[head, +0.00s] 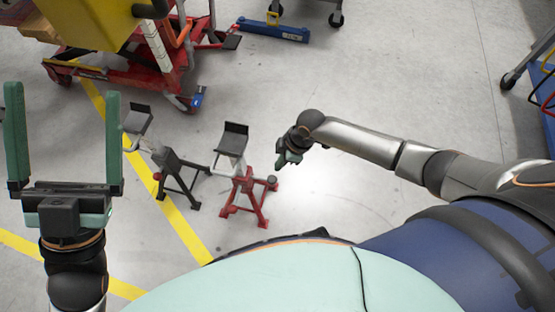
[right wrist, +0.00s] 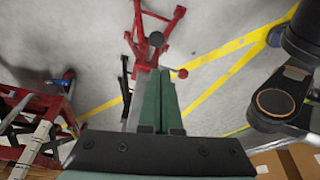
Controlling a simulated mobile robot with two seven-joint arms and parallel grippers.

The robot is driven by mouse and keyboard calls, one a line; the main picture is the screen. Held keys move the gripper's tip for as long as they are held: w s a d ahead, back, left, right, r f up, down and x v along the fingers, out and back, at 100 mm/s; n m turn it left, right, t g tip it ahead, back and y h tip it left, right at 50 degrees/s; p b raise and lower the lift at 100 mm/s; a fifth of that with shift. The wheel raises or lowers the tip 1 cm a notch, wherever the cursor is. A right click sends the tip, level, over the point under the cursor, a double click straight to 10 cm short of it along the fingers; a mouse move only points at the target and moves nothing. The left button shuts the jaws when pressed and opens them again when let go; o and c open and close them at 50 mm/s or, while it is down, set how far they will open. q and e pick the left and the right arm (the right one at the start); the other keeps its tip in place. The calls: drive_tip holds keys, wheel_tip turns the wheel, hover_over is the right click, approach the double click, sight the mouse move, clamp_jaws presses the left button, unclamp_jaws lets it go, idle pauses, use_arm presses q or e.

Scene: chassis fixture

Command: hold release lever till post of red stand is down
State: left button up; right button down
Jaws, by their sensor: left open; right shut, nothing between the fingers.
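The red stand (head: 246,190) is on the floor, with its black saddle (head: 234,142) up above the splayed red legs. I see no clear contact. My left gripper (head: 64,97) is open and empty at the far left.
A dark stand (head: 178,170) is just left of the red stand. A red wheeled cart (head: 160,65) is behind, and a blue floor bar (head: 273,31) lies at the back. Yellow lines (head: 185,226) mark the floor. Free floor lies behind my right arm.

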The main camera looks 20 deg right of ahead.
drive_tip(key=b+x, duration=0.4)
drive_tip(key=b, duration=0.1)
drive_tip(key=d+b+x, duration=0.1)
drive_tip(key=b+x, duration=0.1)
drive_tip(key=x, duration=0.1)
drive_tip(key=shift+w+d+f, duration=0.1)
drive_tip(key=shift+w, duration=0.2)
use_arm(q)
wheel_tip(320, 180, down, 8)
drive_tip(key=shift+d+h+b, duration=0.4)
drive_tip(key=shift+d+b, duration=0.05)
use_arm(e)
drive_tip(key=shift+f, duration=0.2)
use_arm(q)
drive_tip(key=shift+s+r, duration=0.1)
idle(0.6)
